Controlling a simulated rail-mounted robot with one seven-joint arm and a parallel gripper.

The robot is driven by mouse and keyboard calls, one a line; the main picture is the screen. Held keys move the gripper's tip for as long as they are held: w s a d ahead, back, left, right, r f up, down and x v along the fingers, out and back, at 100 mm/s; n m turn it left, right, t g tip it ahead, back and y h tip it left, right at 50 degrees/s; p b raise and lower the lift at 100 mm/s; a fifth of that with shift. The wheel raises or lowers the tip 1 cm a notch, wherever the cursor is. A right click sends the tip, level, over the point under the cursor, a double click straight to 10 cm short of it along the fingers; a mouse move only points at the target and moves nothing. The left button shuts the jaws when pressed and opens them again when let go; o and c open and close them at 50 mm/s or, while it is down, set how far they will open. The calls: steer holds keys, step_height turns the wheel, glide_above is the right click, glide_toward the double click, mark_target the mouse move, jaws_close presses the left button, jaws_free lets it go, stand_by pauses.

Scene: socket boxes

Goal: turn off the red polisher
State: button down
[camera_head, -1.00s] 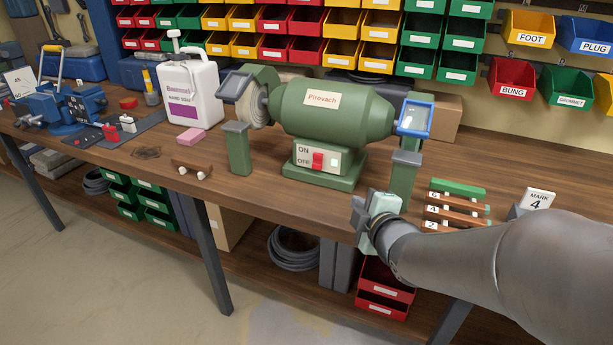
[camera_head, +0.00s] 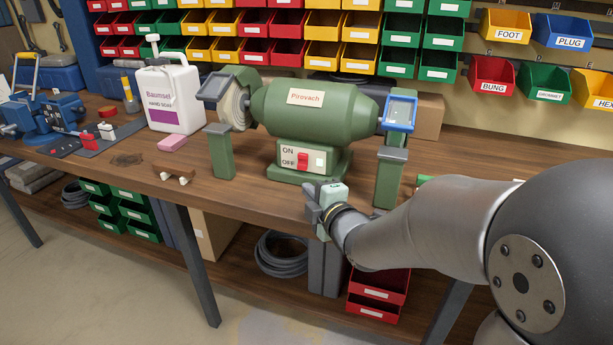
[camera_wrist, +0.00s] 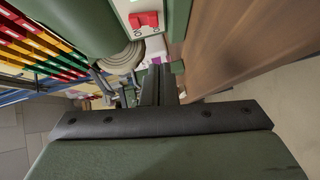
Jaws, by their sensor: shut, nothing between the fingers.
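The polisher (camera_head: 325,112) is a green bench machine labelled "Pirovach", not red, standing on the workbench. Its base has a pale panel marked ON above OFF, with a red switch (camera_head: 303,161). The red switch also shows at the top of the wrist view (camera_wrist: 144,20). I cannot tell clearly which way the switch is set. My gripper (camera_head: 311,203) is shut and empty, at the bench's front edge, below and slightly right of the switch and apart from it. In the wrist view the closed fingers (camera_wrist: 158,82) point past the panel.
A green post (camera_head: 390,178) stands right of my gripper and another (camera_head: 221,152) to the left. A small wooden piece (camera_head: 174,174), a pink block (camera_head: 173,144) and a white jug (camera_head: 171,95) stand left. The bench front (camera_head: 255,195) between is clear.

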mark_target(299, 170)
steer(key=x, duration=0.5)
steer(key=shift+w+a+f, duration=0.1)
steer(key=shift+w+a, duration=0.05)
steer(key=shift+w, duration=0.2)
steer(key=shift+w+d+f, duration=0.1)
steer(key=shift+w+d, duration=0.2)
steer(key=shift+w, duration=0.2)
steer(key=shift+w+d+f, duration=0.1)
steer(key=shift+w+d, duration=0.15)
steer(key=shift+w, duration=0.3)
steer(key=shift+w+d+f, duration=0.1)
steer(key=shift+w+d, duration=0.05)
steer(key=shift+w, duration=0.4)
steer(key=shift+f, duration=0.1)
